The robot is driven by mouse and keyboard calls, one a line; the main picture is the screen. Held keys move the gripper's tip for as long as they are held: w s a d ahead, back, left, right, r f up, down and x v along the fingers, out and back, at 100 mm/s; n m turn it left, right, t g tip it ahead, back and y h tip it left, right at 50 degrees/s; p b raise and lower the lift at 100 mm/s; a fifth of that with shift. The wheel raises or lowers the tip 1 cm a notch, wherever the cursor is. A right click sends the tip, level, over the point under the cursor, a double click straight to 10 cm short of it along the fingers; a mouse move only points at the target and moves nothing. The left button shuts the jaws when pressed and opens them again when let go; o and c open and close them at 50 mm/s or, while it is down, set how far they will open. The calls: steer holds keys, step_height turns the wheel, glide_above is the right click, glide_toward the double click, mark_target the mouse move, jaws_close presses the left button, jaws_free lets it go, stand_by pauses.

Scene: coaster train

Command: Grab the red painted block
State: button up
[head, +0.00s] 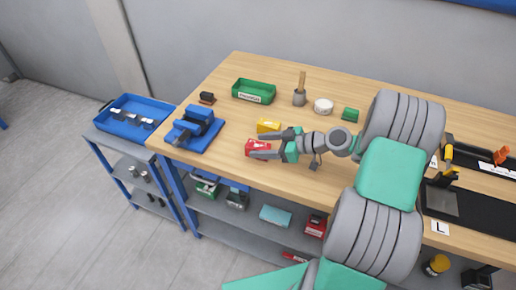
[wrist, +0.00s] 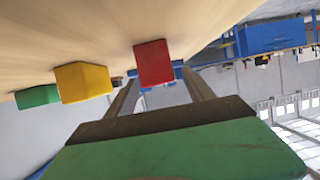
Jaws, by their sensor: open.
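The red painted block (head: 258,149) sits on the wooden workbench near its front edge in the head view. It also shows in the wrist view (wrist: 154,63), ahead of my gripper and roughly between the two fingers. My gripper (head: 262,145) reaches in from the right, open, with a finger on either side of the block as seen in the head view. In the wrist view the open fingers (wrist: 160,92) have nothing between their pads that I can confirm. Whether they touch the block cannot be told.
A yellow block (head: 268,126) stands close behind the red one, and a green block (head: 350,114) is farther right. A blue vise-like fixture (head: 197,129) is to the left. A green tray (head: 254,91), a brush in a cup (head: 300,95) and a white round container (head: 323,106) stand behind.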

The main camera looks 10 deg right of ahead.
steer(key=shift+c, duration=0.3)
jaws_close()
stand_by(0.5)
